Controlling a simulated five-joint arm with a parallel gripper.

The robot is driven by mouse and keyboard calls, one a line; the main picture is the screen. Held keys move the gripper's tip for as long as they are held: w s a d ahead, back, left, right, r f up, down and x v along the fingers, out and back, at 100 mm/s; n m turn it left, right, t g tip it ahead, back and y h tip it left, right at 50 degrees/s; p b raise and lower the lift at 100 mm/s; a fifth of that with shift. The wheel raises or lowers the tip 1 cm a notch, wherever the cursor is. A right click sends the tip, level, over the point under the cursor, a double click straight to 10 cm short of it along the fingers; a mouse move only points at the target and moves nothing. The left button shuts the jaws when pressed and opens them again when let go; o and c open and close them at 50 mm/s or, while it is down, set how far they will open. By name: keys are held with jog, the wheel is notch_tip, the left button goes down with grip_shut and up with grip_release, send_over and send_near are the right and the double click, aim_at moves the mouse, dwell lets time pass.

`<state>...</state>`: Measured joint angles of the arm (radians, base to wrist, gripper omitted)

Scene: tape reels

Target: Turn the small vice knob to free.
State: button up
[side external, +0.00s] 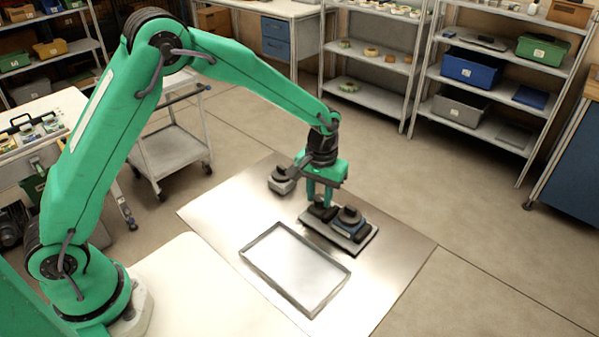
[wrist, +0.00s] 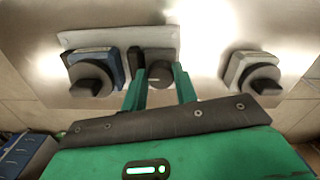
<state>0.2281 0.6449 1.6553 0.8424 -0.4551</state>
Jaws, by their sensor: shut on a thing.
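A light metal plate (side external: 313,228) lies on the steel sheet. It carries a blue block with a dark round knob (side external: 349,214) on top, between dark bars. In the wrist view that blue block (wrist: 118,66) is on the left of the plate (wrist: 110,36). A dark rounded piece, seemingly the small vice knob (wrist: 159,62), stands at the plate's other end. My gripper (side external: 320,202) points down over that end. In the wrist view my gripper's fingers (wrist: 160,78) are either side of the dark piece and shut on it. Its turn angle is partly hidden.
A separate grey block with a dark knob (side external: 281,174) stands behind the gripper; it also shows at right in the wrist view (wrist: 262,73). A shallow empty metal tray (side external: 266,279) lies in front of the plate. Shelves and a trolley (side external: 170,150) stand farther off.

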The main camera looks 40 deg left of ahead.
aim_at(320, 198)
jog(key=shift+w+r, duration=0.1)
jog(key=o, duration=1)
notch_tip(320, 198, up, 7)
jog(key=shift+f, duration=0.1)
jog(key=shift+r, duration=0.5)
